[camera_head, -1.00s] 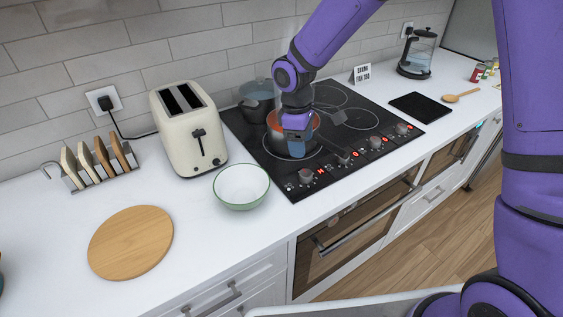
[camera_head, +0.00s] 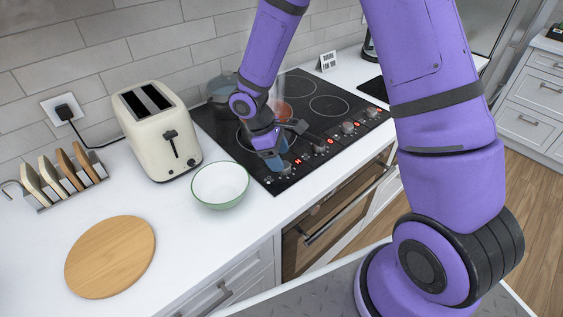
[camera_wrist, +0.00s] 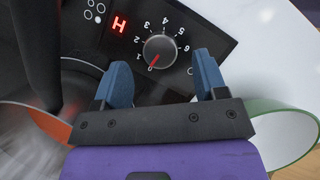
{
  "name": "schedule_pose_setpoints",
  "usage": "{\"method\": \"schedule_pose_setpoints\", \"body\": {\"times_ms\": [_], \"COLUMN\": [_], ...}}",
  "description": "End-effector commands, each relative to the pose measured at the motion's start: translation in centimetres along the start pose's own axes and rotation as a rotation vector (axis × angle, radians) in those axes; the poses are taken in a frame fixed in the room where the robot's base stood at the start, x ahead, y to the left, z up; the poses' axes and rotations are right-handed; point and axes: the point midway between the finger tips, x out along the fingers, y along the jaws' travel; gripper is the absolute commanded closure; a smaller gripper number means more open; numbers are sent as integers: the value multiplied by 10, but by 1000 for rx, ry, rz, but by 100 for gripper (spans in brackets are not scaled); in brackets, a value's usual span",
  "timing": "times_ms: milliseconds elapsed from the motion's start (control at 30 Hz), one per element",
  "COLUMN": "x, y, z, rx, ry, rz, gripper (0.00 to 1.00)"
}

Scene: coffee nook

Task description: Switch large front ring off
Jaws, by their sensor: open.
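The black cooktop (camera_head: 335,122) has a row of knobs along its front edge. My gripper (camera_head: 278,163) is low over the front left end of that row. In the wrist view, my gripper (camera_wrist: 160,82) is open, with a blue finger on each side and nothing between them. A round grey knob (camera_wrist: 161,50) lies just beyond the fingertips, roughly centred between them. Its red mark points down-left, close to the 0 on its scale. A red H (camera_wrist: 119,25) glows beside the knob. An orange pot (camera_head: 286,110) is partly hidden behind my arm.
A green-rimmed white bowl (camera_head: 220,185) stands close to the cooktop's left front corner. A cream toaster (camera_head: 158,130) and a round wooden board (camera_head: 110,256) are on the counter further left. A dark grey pot (camera_head: 220,88) is at the back left of the cooktop.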

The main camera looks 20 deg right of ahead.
Motion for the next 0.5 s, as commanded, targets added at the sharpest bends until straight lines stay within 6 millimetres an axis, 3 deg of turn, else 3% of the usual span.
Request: {"method": "schedule_pose_setpoints", "body": {"times_ms": [200, 500], "x": [24, 29], "y": [0, 0], "z": [0, 0], "rx": [-1, 0], "ry": [-1, 1], "rz": [-1, 0], "gripper": [34, 34]}}
